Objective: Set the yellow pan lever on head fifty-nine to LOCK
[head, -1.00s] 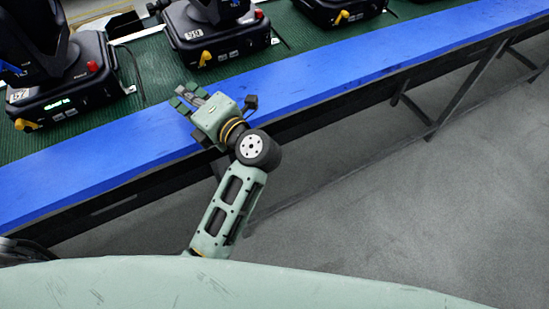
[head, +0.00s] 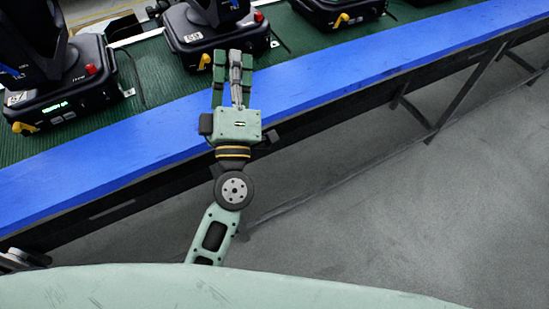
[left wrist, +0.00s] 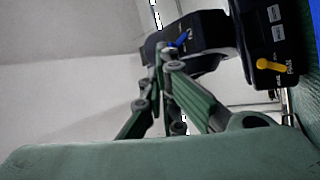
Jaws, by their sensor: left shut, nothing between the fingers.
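The fingers hide part of the base front. My right gripper is out of view.
Another head (head: 62,82), with its own yellow lever (head: 25,128), stands to the left. A further head (head: 338,10) stands to the right. The blue strip (head: 380,68) along the table front is clear, and grey floor lies in front.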

